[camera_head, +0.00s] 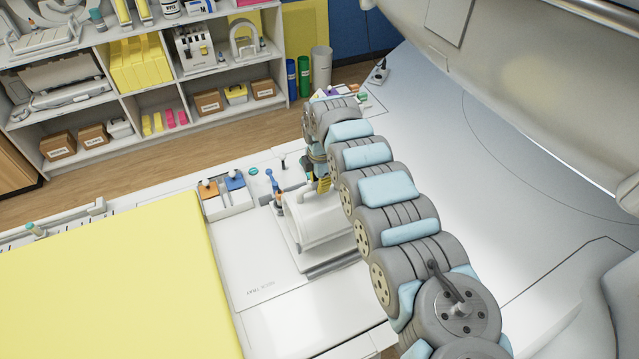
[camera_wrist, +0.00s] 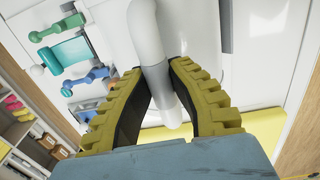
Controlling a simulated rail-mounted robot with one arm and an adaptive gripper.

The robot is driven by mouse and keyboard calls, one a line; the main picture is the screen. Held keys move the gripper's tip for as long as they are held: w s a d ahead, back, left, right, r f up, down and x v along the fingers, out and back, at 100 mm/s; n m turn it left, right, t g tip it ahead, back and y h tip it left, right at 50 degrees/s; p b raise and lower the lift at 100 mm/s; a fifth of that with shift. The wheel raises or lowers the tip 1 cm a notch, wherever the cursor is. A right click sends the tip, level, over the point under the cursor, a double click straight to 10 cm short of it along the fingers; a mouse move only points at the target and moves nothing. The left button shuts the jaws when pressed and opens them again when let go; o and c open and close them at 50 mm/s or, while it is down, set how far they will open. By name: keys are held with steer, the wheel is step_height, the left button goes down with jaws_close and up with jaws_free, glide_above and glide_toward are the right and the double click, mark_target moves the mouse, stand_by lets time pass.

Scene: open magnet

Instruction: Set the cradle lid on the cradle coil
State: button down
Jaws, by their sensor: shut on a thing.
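My gripper (camera_head: 323,184) is at the far end of my arm, over the tray, with its yellow fingers partly hidden by the arm. In the wrist view, the two ribbed yellow fingers with black pads (camera_wrist: 154,72) are closed around a white and grey bar (camera_wrist: 144,28), which appears to be the handle of the cradle lid. In the head view, a white rounded shell (camera_head: 322,222), seemingly the lid, lies just below the gripper. Under it is the white cradle coil base (camera_head: 302,262). My arm hides their right side, and I cannot tell whether the lid touches the base.
Left of the cradle stand a blue and orange holder (camera_head: 235,181) and upright tools (camera_head: 277,190). A yellow pad (camera_head: 110,285) covers the left foreground. The white tray surface (camera_head: 265,283) in front is clear. The large magnet housing (camera_head: 510,70) overhangs at upper right.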

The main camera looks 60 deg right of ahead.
steer(key=shift+f+b, duration=0.35)
steer(key=shift+f, duration=0.45)
steer(key=c, duration=1)
jaws_free()
steer(key=r, duration=1.2)
steer(key=shift+s+a, duration=0.15)
steer(key=shift+s, duration=0.05)
